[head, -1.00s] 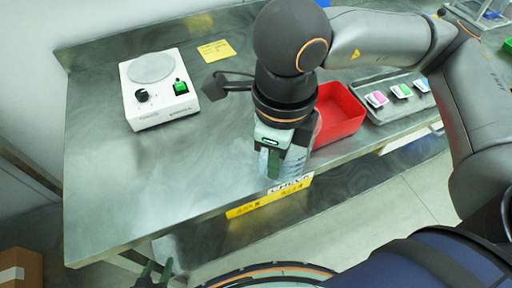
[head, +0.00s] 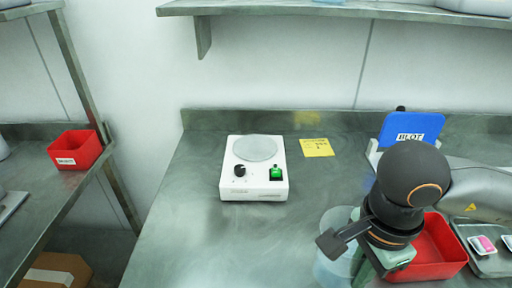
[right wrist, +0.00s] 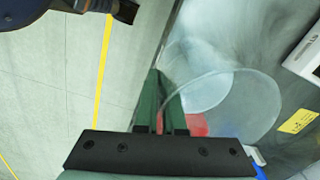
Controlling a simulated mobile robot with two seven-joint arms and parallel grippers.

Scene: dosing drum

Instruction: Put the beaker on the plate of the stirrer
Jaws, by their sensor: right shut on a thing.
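The clear, see-through beaker (head: 333,262) is low in the head view, right of and nearer than the stirrer. It also shows in the right wrist view (right wrist: 240,105), with its round rim beside the fingers. My right gripper (right wrist: 165,108) is shut on the beaker's wall. In the head view, my right wrist partly hides the beaker, and I cannot tell its height above the table. The white stirrer (head: 255,188) stands on the table with a knob and a green switch. Its round grey plate (head: 256,148) is bare. My left gripper is out of view.
A red bin (head: 440,252) stands just right of my right wrist, with a blue labelled panel (head: 411,128) behind. A yellow note (head: 317,147) lies right of the stirrer. The steel table (head: 205,245) is clear before the stirrer. A shelf (head: 300,8) hangs above.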

